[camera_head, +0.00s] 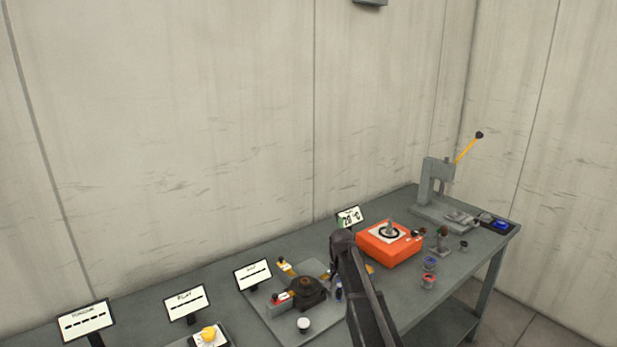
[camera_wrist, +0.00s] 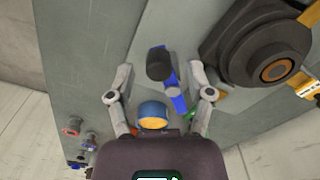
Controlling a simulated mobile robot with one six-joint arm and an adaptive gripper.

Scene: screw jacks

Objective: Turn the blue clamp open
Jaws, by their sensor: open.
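The blue clamp (camera_wrist: 179,98) shows in the wrist view as a blue lever with a black knob on its end. It lies between the two fingers of my gripper (camera_wrist: 160,69), which are spread apart on either side of it. I see no clear contact, and the height of the fingers above it is hard to tell. In the head view a small blue patch of the clamp (camera_head: 338,291) shows beside my dark arm, which hides my gripper and part of the plate.
A black round fixture (camera_wrist: 245,48) stands close to my right finger; it also shows in the head view (camera_head: 307,287). A blue and orange cylinder (camera_wrist: 152,115) shows near my palm. An orange box (camera_head: 372,247) and a lever press (camera_head: 431,182) stand farther right.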

